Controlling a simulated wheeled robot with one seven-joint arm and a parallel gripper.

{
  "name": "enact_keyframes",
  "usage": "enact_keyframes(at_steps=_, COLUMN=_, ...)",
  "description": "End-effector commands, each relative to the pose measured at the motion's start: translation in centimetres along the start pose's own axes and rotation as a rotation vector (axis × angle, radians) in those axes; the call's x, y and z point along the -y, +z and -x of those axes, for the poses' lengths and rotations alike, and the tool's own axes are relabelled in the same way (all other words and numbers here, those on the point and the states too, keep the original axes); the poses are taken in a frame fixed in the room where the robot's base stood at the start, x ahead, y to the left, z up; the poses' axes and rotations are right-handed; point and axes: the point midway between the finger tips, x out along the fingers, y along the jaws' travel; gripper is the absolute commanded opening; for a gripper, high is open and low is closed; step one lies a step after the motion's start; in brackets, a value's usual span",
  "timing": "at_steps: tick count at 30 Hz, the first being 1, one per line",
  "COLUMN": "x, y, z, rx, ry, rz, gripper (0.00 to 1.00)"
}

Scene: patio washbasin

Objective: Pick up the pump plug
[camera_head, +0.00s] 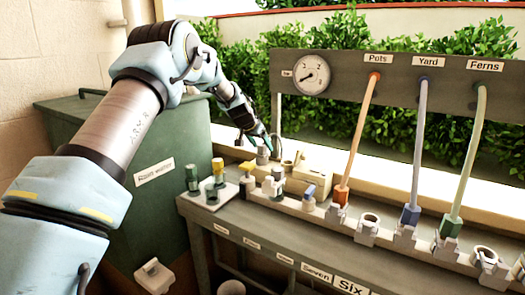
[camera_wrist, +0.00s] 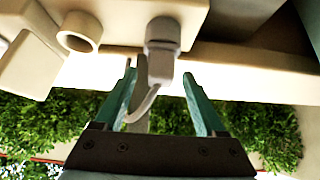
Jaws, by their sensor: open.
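A grey plug (camera_wrist: 160,62) with a pale cord (camera_wrist: 143,106) sits against a cream block (camera_wrist: 120,12) in the wrist view; I take it to be the pump plug. My gripper (camera_wrist: 158,76) is open, its two teal fingertips on either side of the plug's near end, with gaps showing on both sides. In the head view, my gripper (camera_head: 262,142) is at the back left of the bench, at a small grey piece (camera_head: 262,156) that looks like the same plug. Whether the plug is fully seated is unclear.
Green-topped and yellow-topped fittings (camera_head: 192,178) stand at the bench's left end. A rail (camera_head: 380,236) with coloured hose connectors runs along the front. A pale ring (camera_wrist: 80,32) is beside the plug. A green box (camera_head: 165,215) stands left, a hedge behind.

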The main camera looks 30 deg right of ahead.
Motion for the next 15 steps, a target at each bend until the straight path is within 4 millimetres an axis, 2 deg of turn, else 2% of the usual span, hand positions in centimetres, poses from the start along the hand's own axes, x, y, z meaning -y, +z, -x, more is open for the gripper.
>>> enact_keyframes(at_steps=8, x=-0.1, y=-0.3, z=-3.2, rx=0.001, ry=0.0, rz=-0.001, gripper=0.72)
enact_keyframes(at_steps=15, x=-0.1, y=-0.2, z=-4.0, rx=0.0, ry=0.0, rz=0.0, gripper=0.72)
